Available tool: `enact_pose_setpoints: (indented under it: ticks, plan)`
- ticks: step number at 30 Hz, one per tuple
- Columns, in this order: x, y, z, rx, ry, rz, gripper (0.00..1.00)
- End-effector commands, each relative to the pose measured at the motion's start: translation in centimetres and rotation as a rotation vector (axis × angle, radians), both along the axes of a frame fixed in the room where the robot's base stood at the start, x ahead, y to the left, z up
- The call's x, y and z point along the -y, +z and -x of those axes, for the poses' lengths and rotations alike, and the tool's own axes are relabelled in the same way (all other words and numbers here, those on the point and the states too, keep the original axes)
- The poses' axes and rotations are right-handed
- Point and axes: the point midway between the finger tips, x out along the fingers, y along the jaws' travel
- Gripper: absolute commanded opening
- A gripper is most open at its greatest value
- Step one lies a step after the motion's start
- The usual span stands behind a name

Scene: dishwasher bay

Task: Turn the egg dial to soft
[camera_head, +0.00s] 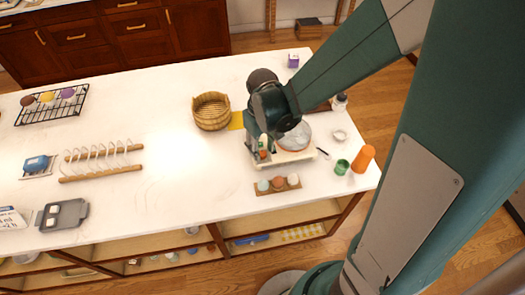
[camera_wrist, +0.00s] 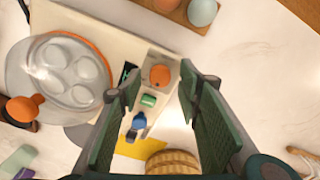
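The egg cooker (camera_head: 290,157) stands on the white counter, a cream base with a clear domed lid (camera_wrist: 62,70) over round egg cups. A round orange dial (camera_wrist: 159,75) sits on its control strip, beside a small dark panel (camera_wrist: 129,73). A green button (camera_wrist: 148,100) and a blue knob (camera_wrist: 139,121) are on the same strip. My gripper (camera_wrist: 160,70) is open, with one finger on each side of the dial in the wrist view. I see no clear contact, and the height gap cannot be told. Dial markings are not legible.
A wooden holder with several eggs (camera_head: 277,185) lies close in front of the cooker. A wicker basket (camera_head: 211,111) and a yellow cloth (camera_head: 237,121) are to its left. The counter's middle is clear.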

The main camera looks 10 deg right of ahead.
Motion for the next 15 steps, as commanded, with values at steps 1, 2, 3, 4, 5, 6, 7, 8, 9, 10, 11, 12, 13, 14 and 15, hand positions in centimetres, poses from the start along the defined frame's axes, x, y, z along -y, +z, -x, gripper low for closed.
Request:
enact_pose_setpoints:
  ticks: [1,2,3,4,5,6,7,8,9,10,11,12,13,14,15]
  plan:
    - [0.0,-0.33,0.03,0.0,0.0,0.0,0.34]
    - [0.01,-0.46,0.04,0.0,0.0,0.0,0.34]
    - [0.01,-0.62,0.04,0.0,0.0,0.0,0.34]
    - [0.01,-0.71,0.04,0.0,0.0,0.0,0.34]
    - [0.0,-0.79,0.03,0.0,0.0,0.0,0.34]
    - [0.0,-0.87,0.03,0.0,0.0,0.0,0.34]
    - [0.0,-0.92,0.02,0.0,0.0,0.0,0.34]
    - [0.01,-0.96,0.02,0.0,0.0,0.0,0.34]
    - [0.01,-0.99,0.02,0.0,0.0,0.0,0.34]
    - [0.01,-1.0,0.02,0.0,0.0,0.0,0.34]
    - [0.0,-1.01,0.02,0.0,0.0,0.0,0.34]
    - [0.0,-1.01,0.03,0.0,0.0,0.0,0.34]
    - [0.0,-1.01,0.03,0.0,0.0,0.0,0.34]
    - [0.01,-1.01,0.04,0.0,0.0,0.0,0.34]
    - [0.01,-1.01,0.04,0.0,0.0,0.0,0.34]
